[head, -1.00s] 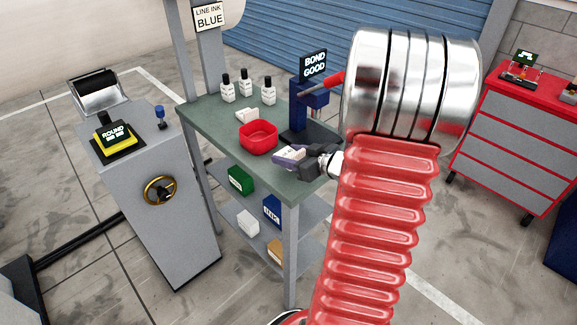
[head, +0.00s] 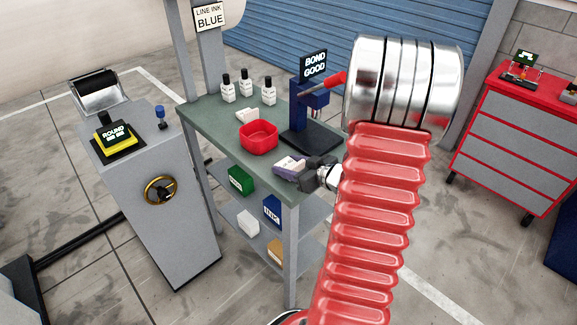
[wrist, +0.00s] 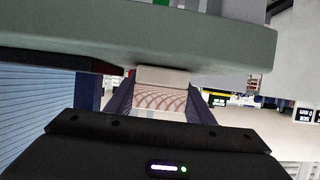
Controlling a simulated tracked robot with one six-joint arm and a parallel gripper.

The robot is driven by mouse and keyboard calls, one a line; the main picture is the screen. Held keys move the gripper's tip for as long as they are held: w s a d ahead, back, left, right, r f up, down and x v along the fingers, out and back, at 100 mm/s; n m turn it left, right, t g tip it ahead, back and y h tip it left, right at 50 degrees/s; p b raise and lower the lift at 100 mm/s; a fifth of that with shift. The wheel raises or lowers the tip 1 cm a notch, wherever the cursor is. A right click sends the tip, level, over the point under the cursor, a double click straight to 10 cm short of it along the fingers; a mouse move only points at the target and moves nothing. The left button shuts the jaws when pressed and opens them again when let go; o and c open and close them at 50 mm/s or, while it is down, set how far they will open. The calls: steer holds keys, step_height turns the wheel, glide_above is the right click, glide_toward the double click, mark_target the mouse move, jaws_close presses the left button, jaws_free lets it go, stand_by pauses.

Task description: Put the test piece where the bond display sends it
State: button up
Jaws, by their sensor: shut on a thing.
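The bond display (head: 313,64) reads "BOND GOOD" above a blue press (head: 311,105) with a red handle at the bench's back right. My gripper (head: 291,167), with purple fingers, is at the front right edge of the green bench top (head: 215,125). It is shut on the pale test piece (head: 288,162). In the wrist view the test piece (wrist: 163,92) sits between both fingers, with reddish curved lines on its face. A grey-green slab edge crosses just above it there; I cannot tell whether they touch. A red open bin (head: 258,147) stands on the bench, left of my gripper.
Several white bottles (head: 245,90) and a small white block (head: 245,115) stand behind the bin. Green (head: 240,181), blue (head: 272,208), white (head: 248,222) and orange boxes sit on lower shelves. A sign (head: 210,16) reads "LINE INK BLUE". A grey console (head: 165,220) stands left, a red-topped cabinet (head: 515,150) right.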

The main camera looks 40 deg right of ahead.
steer(key=shift+f, duration=0.2)
steer(key=o, duration=0.9)
steer(key=shift+o, duration=1.4)
steer(key=shift+a+f, duration=0.1)
steer(key=shift+a, duration=0.1)
steer(key=shift+s+r, duration=0.15)
steer(key=shift+r, duration=0.05)
steer(key=v, duration=1.1)
steer(key=shift+s+d+r, duration=0.2)
steer(key=shift+s+r, duration=0.1)
steer(key=shift+r, duration=0.05)
steer(key=shift+w, duration=0.1)
